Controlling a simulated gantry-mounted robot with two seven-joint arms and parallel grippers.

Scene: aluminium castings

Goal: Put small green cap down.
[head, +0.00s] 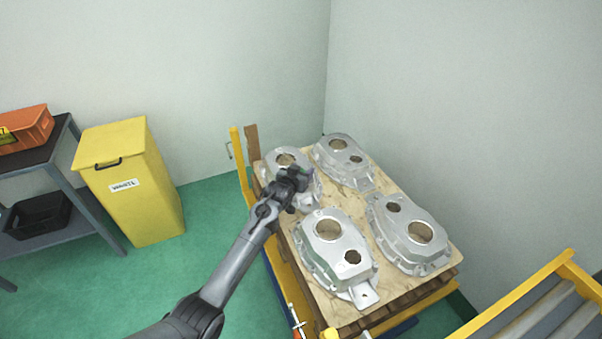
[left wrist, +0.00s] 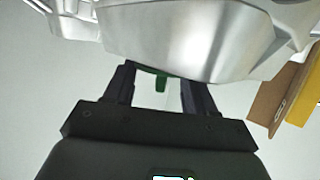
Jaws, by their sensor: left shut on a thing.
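My left gripper (head: 302,172) is over the far-left casting (head: 283,158) on the pallet in the head view. In the left wrist view its two fingers (left wrist: 160,92) are on either side of a small green cap (left wrist: 161,83), and the gripper is shut on it. The cap is close to the casting's silver wall (left wrist: 185,40), which hides part of it; I cannot tell if they touch. In the head view only a speck of green shows at the fingertips. My right gripper is in neither view.
Three more castings (head: 335,243) (head: 408,236) (head: 343,162) stand on the wooden pallet top (head: 385,295). A yellow bin (head: 135,190) and a shelf with an orange crate (head: 28,128) stand left. A yellow-framed rack (head: 545,295) is front right.

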